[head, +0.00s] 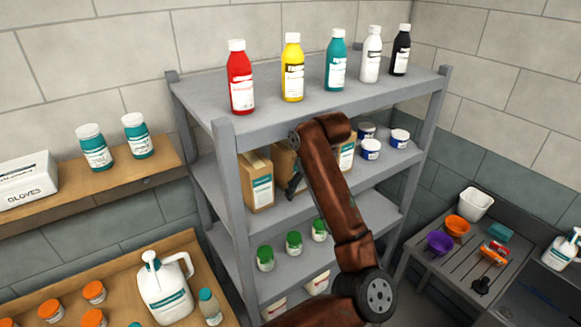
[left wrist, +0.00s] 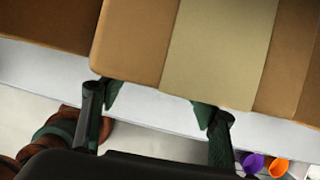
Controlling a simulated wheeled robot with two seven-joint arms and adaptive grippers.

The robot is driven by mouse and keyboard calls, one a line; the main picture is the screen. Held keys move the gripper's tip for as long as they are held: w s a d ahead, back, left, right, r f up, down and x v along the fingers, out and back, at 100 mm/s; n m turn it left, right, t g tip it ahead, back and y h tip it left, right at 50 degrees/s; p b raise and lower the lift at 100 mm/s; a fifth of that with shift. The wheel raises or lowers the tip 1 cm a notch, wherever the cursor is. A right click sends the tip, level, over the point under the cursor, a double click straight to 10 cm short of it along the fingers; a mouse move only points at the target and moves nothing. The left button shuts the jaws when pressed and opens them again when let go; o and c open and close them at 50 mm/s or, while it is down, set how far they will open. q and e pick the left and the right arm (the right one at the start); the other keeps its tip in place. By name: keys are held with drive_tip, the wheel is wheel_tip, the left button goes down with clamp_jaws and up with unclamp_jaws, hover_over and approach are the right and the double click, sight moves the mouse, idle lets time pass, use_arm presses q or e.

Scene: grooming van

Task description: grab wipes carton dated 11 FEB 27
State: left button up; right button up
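Brown cartons with pale labels stand on the second shelf of the grey rack in the head view: a left one (head: 258,182), a middle one (head: 284,162) mostly behind my arm, and a right one (head: 346,152) partly covered by it. No date is readable. My left gripper (head: 293,186) is at the middle carton's front, largely hidden by my arm. In the left wrist view the left gripper (left wrist: 160,105) is open and empty, its fingertips at the near edge of a large brown carton (left wrist: 135,45) with a pale strip. Contact is unclear. My right gripper is out of view.
Several bottles line the top of the grey rack (head: 225,150). Blue-and-white tubs (head: 371,149) stand right of the cartons, and green-lidded jars (head: 293,243) on the shelf below. Rack posts flank the shelf opening. Purple (head: 439,242) and orange (head: 457,225) bowls sit at right.

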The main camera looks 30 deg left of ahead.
use_arm(q)
drive_tip(key=shift+f, duration=0.1)
drive_tip(key=c, duration=1.1)
drive_tip(key=shift+r, duration=0.2)
